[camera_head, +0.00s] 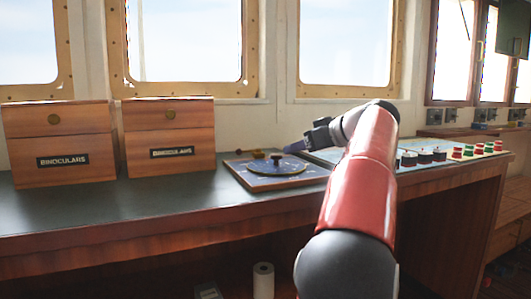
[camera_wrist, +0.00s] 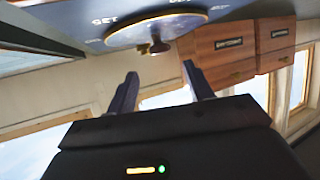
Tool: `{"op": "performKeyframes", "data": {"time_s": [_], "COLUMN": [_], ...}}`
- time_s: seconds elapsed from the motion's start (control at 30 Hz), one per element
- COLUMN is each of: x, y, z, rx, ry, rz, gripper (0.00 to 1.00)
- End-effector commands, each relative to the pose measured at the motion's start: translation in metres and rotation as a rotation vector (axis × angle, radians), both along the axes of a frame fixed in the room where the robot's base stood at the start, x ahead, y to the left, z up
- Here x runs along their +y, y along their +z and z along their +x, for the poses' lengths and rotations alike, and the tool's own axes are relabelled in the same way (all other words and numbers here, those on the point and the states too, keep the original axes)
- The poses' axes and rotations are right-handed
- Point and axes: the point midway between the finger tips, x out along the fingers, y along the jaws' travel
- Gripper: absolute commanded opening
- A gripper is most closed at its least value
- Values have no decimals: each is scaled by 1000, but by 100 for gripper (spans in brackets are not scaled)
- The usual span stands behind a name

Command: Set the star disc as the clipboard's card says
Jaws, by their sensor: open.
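The star disc (camera_head: 277,166) is a round dark-blue plate with a pale rim on a square wood-edged board (camera_head: 270,184) on the counter. It also shows at the top of the wrist view (camera_wrist: 165,24), with a small brass knob (camera_wrist: 157,46) at its edge. Pale lettering is on the board around it, too partial to read surely. My gripper (camera_head: 296,148) is beside and above the disc in the head view. In the wrist view my gripper (camera_wrist: 159,70) is open, its two fingers apart and empty, with the knob ahead between them and not touched. I cannot make out the clipboard or its card.
Two wooden binoculars boxes (camera_head: 60,143) (camera_head: 168,137) stand left of the board. A panel with several red, green and black knobs (camera_head: 440,155) lies to the right. Windows are behind. The front left counter is clear. A white roll (camera_head: 263,281) stands below.

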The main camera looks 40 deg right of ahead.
Motion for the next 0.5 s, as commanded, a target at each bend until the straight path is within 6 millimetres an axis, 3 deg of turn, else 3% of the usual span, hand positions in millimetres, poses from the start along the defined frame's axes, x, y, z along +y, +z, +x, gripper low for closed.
{"op": "performKeyframes", "data": {"time_s": [0.17,0.5], "x": [1,9], "y": [-5,-25], "z": [13,61], "rx": [-3,-2], "ry": [3,2], "rz": [-4,-3], "gripper": [52,52]}}
